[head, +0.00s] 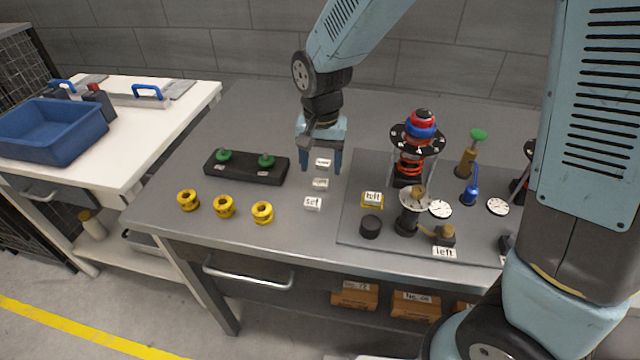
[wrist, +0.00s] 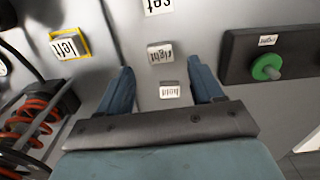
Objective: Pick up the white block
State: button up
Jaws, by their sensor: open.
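Three small white blocks with black lettering lie in a row on the grey bench. The nearest block (head: 312,203) reads "set"; it also shows at the top edge of the wrist view (wrist: 158,6). The middle block (head: 320,184) reads "right" in the wrist view (wrist: 160,52). The far block (head: 323,162) appears to read "hold" and shows in the wrist view (wrist: 170,92). My gripper (head: 321,170) is open and empty, pointing down over the row. In the wrist view its blue fingers (wrist: 160,66) appear on either side of the far block, with the middle block near the tips.
A black holder (head: 247,176) with green knobs lies left of the blocks. Several yellow rings (head: 224,207) sit toward the front edge. On the right, a plate carries a red spring assembly (head: 411,160), a yellow-edged "left" tag (head: 372,199) and a black cylinder (head: 370,227).

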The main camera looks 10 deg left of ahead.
aim_at(321, 181)
jog(key=shift+f, duration=2.4)
jog(key=c, duration=1.1)
jog(key=shift+r, duration=0.15)
